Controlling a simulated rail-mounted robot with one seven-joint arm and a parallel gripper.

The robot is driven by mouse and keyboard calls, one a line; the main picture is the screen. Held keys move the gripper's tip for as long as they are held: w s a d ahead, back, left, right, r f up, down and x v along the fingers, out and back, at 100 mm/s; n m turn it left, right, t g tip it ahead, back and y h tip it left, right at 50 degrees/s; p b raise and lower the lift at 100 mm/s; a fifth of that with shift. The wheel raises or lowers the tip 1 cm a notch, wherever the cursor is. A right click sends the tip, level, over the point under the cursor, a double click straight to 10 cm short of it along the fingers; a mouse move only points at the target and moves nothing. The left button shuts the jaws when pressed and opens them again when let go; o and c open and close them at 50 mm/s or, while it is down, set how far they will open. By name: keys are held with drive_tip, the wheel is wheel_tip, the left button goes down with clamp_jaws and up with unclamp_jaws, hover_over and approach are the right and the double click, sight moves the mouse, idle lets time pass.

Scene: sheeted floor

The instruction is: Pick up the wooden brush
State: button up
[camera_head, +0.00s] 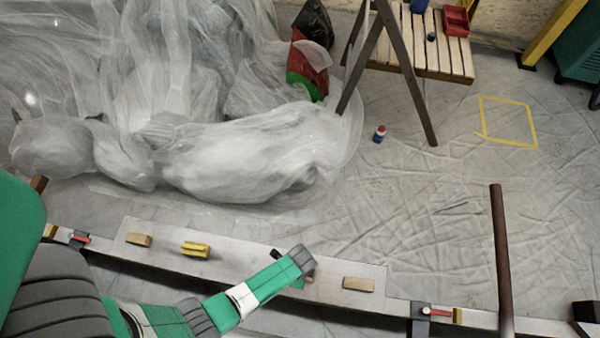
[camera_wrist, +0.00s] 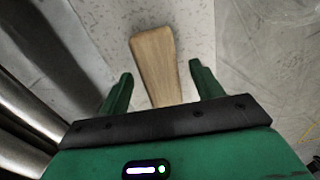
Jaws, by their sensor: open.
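A wooden piece with a broad, rounded end (camera_wrist: 154,58), which looks like the wooden brush, lies in the wrist view on a pale board. It narrows towards my gripper, and its near end is hidden behind the dark gripper bar. My gripper (camera_wrist: 160,72) is open, with one green finger on each side of the wood. A gap shows on both sides, and nothing is gripped. In the head view my gripper (camera_head: 297,283) is low over the plank, and my wrist hides most of what lies under it.
The long pale plank (camera_head: 230,258) also carries a wooden block (camera_head: 139,239), a yellow tool (camera_head: 195,249) and another wooden block (camera_head: 358,284). Red-and-black clamps (camera_head: 433,311) sit on the plank support. A brown post (camera_head: 501,250) stands at right. Plastic-sheeted heaps (camera_head: 240,155) lie behind.

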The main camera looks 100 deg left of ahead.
drive_tip(key=shift+f, duration=0.6)
drive_tip(key=shift+r, duration=0.15)
drive_tip(key=shift+c, duration=0.3)
drive_tip(key=c, duration=1.1)
drive_tip(key=shift+o, duration=0.2)
drive_tip(key=shift+r+p, duration=0.3)
drive_tip(key=shift+p, duration=0.1)
wheel_tip(320, 180, up, 4)
drive_tip(key=p, duration=0.3)
drive_tip(key=shift+f, duration=0.15)
drive_tip(key=s+d+p, duration=0.1)
drive_tip(key=s, duration=0.4)
drive_tip(key=s+d+p, duration=0.1)
drive_tip(key=s, duration=0.4)
drive_tip(key=s+d+p, duration=0.2)
drive_tip(key=s, duration=0.3)
drive_tip(key=shift+s+d+r, duration=0.1)
drive_tip(key=shift+s+r, duration=0.15)
drive_tip(key=shift+r, duration=0.1)
